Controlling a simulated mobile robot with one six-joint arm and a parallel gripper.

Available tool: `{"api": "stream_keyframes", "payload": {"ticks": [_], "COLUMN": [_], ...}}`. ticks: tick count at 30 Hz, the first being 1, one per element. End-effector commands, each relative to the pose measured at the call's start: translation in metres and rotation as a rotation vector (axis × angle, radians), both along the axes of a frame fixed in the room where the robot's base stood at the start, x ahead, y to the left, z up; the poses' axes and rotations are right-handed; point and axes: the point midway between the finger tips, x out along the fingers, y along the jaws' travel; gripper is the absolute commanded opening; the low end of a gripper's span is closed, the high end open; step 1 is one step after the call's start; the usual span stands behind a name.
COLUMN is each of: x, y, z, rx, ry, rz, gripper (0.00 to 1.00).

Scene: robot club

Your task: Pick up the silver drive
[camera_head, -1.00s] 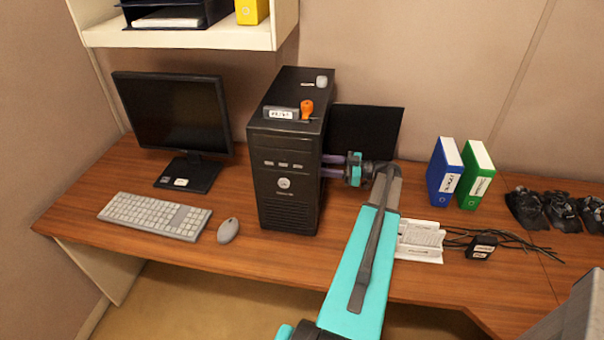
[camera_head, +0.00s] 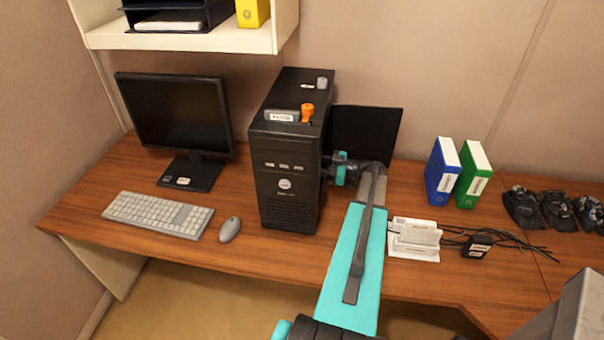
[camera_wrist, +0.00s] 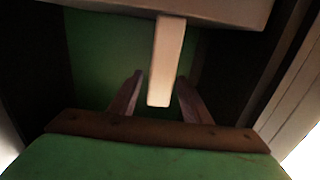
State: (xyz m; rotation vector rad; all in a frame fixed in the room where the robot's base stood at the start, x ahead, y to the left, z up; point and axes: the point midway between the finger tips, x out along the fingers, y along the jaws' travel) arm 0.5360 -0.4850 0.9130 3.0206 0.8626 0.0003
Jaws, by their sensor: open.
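In the wrist view a pale, slim bar (camera_wrist: 168,55), which looks like the silver drive, sticks out from a pale surface at the top. Its free end lies between the two fingers of my gripper (camera_wrist: 160,77). The fingers are apart, with dark gaps between them and the bar, so it is not gripped. In the head view my gripper's fingers are hidden behind the right side of the black computer tower (camera_head: 285,170); only the teal wrist part shows beside it. The bar cannot be made out in the head view.
On the tower lie a grey labelled holder (camera_head: 281,116), an orange-handled tool (camera_head: 307,112) and a small grey piece (camera_head: 322,82). A black panel (camera_head: 365,135) stands behind my wrist. A white dock (camera_head: 414,238) sits to the right, near blue (camera_head: 442,172) and green (camera_head: 473,175) binders.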

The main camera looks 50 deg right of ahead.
Motion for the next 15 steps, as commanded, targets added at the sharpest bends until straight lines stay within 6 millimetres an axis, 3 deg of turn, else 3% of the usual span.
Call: {"api": "stream_keyframes", "payload": {"ticks": [5,12,15], "x": [-0.0002,-0.0004,-0.0005], "y": [-0.0002,-0.0003,-0.0004], "z": [0.0001,0.0001,0.0006], "rx": [0.0,0.0,0.001], "ry": [0.0,0.0,-0.001], "rz": [0.0,0.0,0.0], "gripper": [0.42,0.02,0.0]}}
